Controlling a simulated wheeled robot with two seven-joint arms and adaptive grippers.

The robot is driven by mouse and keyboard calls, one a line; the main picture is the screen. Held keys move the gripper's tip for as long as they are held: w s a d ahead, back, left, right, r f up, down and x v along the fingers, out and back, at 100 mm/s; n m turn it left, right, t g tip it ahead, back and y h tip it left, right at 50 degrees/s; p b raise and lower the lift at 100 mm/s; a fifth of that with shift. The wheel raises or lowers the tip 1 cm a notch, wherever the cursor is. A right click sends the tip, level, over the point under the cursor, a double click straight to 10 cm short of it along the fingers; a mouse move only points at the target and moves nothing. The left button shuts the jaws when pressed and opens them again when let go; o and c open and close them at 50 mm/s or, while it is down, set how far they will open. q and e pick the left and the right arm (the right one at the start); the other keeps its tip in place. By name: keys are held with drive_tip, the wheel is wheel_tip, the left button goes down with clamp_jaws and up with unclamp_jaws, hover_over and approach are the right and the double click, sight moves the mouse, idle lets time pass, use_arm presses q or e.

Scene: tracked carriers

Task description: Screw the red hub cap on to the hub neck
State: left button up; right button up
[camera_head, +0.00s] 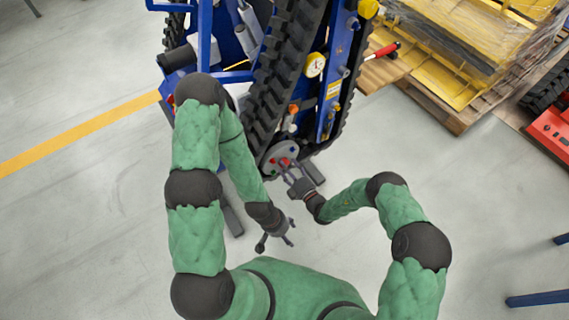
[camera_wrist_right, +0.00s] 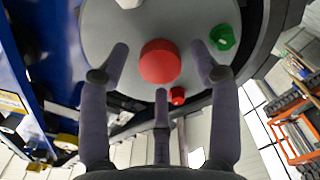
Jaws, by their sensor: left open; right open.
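The red hub cap (camera_wrist_right: 160,61) sits in the middle of a round grey hub plate (camera_wrist_right: 101,45) in the right wrist view. It shows small and red in the head view (camera_head: 285,162). The hub neck is not visible; the cap faces the camera and hides what is behind it. My right gripper (camera_head: 287,172) is at the hub; in its wrist view its fingers (camera_wrist_right: 160,75) are spread around the cap with gaps, open and empty. My left gripper (camera_head: 277,241) is open and empty, below the hub and away from it.
A smaller red part (camera_wrist_right: 178,96) and a green part (camera_wrist_right: 222,37) sit on the plate beside the cap. The blue carrier with black tracks (camera_head: 285,60) rises behind. A pallet with yellow parts (camera_head: 440,80) stands at the upper right. The floor around is mostly clear.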

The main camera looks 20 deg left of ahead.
drive_tip(key=n, duration=1.6)
drive_tip(key=shift+n, duration=0.3)
drive_tip(key=c, duration=1)
drive_tip(key=m, duration=0.9)
drive_tip(key=shift+m, duration=0.4)
